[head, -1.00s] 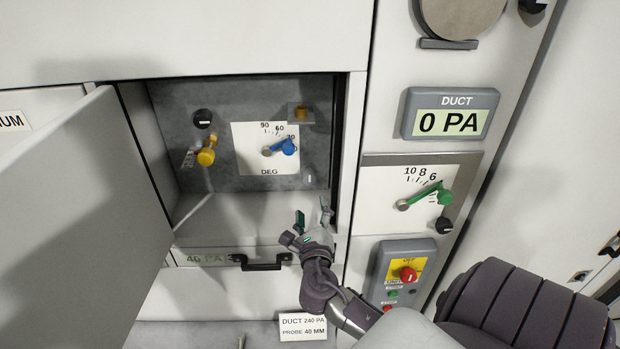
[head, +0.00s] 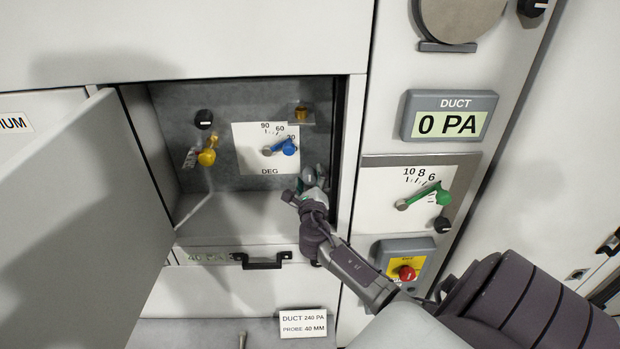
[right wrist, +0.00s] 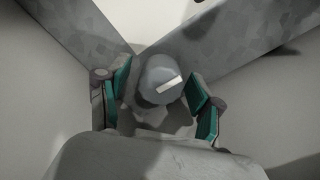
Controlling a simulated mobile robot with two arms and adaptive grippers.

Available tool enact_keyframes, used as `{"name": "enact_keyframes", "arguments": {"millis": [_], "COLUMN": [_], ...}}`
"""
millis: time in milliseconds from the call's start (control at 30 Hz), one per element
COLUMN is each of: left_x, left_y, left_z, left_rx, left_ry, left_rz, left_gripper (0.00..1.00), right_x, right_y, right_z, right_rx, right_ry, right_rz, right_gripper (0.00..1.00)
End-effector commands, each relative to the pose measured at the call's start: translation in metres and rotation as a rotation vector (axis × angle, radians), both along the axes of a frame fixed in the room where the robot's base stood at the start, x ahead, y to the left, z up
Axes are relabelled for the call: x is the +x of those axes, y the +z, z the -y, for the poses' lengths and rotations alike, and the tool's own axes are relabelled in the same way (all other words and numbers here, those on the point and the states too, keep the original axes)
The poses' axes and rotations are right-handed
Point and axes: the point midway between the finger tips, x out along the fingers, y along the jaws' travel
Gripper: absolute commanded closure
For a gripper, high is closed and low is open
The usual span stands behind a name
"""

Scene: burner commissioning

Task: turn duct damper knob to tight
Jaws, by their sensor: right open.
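A round grey knob (right wrist: 161,80) with a white pointer line sits between the fingers of my right gripper (right wrist: 160,92) in the right wrist view. The pointer line slants up to the right. The fingers stand on both sides of the knob, open, with gaps visible. In the head view my right gripper (head: 313,179) reaches into the lower right of the open compartment (head: 235,220) and mostly hides this knob. I cannot read any label or "tight" mark by it. My left gripper is not in view.
The compartment's door (head: 70,210) stands open at left. Inside are a black knob (head: 204,119), a yellow valve (head: 207,156) and a blue pointer (head: 284,147) on a DEG scale. At right, the duct display (head: 449,116) reads 0 PA above a green lever (head: 425,196).

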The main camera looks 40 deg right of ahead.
Motion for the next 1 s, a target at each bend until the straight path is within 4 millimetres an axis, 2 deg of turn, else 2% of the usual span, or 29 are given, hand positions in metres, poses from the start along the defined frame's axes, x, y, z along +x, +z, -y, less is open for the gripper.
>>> {"name": "enact_keyframes", "arguments": {"millis": [67, 400, 733, 1000], "left_x": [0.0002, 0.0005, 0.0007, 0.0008], "left_y": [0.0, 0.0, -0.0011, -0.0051], "left_z": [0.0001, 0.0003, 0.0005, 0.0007], "left_rx": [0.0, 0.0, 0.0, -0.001], "left_ry": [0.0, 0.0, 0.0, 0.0], "left_rz": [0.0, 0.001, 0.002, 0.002], "left_gripper": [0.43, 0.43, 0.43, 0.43], "right_x": [-0.0002, -0.0003, -0.0003, -0.0001], "right_y": [0.0, -0.0001, -0.0005, -0.0008], "right_z": [-0.0001, -0.0004, -0.0007, -0.001], "right_rx": [0.0, 0.0, 0.033, 0.16], "right_ry": [0.0, 0.0, 0.0, 0.001], "right_rz": [0.0, 0.0, 0.028, 0.137], "right_gripper": [0.36, 0.93, 0.95, 0.95]}}
